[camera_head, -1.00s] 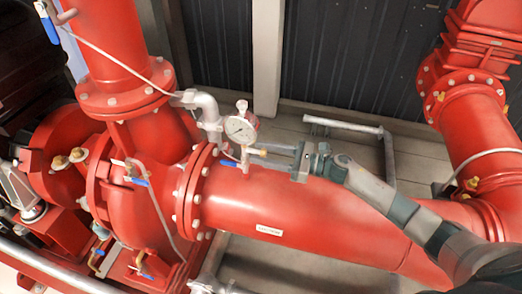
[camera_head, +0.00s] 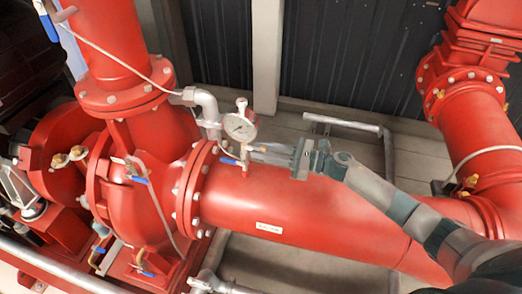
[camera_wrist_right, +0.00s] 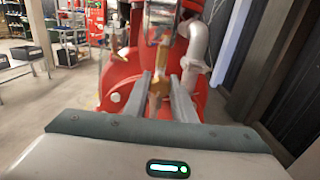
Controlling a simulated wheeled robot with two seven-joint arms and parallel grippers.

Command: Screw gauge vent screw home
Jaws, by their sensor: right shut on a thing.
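The pressure gauge (camera_head: 239,127) has a white round dial and stands upright above the red pipe near its left flange. The vent screw (camera_wrist_right: 157,82) looks brass-coloured in the right wrist view, below the gauge's metal case (camera_wrist_right: 161,18). My right gripper (camera_head: 258,153) reaches in from the right, beside the stem under the gauge. Its two fingers are shut on the vent screw, one on each side of it (camera_wrist_right: 165,103). How deep the screw's thread sits is hidden. My left gripper is not in view.
A blue valve handle (camera_head: 229,161) sits just left of my fingertips. A grey elbow pipe (camera_head: 207,108) rises behind the gauge. The wide red pipe (camera_head: 300,215) runs beneath my gripper. A grey rail (camera_head: 345,121) stands behind my right arm.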

